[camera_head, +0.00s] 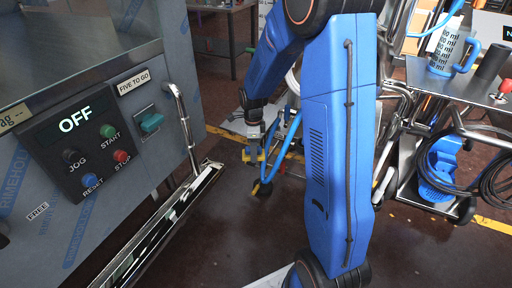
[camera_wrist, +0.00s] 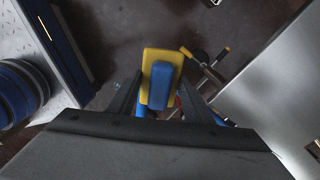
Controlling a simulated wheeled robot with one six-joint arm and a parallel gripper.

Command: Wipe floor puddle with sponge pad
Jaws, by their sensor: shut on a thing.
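My gripper (camera_wrist: 158,97) is shut on the sponge pad (camera_wrist: 149,62), a yellow pad with a blue block on top, seen between the fingers in the wrist view. In the head view my gripper (camera_head: 254,142) hangs low beyond my blue arm, pointing down, with yellow of the pad at its tip. The pad is over the dark floor (camera_head: 228,160); I cannot tell whether it touches it. No puddle edge can be made out clearly in either view.
A steel machine with a control panel (camera_head: 90,148) and a handrail (camera_head: 183,125) stands at left. At right is a steel cart (camera_head: 470,95) with a measuring jug (camera_head: 449,52), a blue pump (camera_head: 440,170) and a black hose (camera_head: 482,165). Yellow-tipped metal legs (camera_wrist: 205,65) lie close beside the pad.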

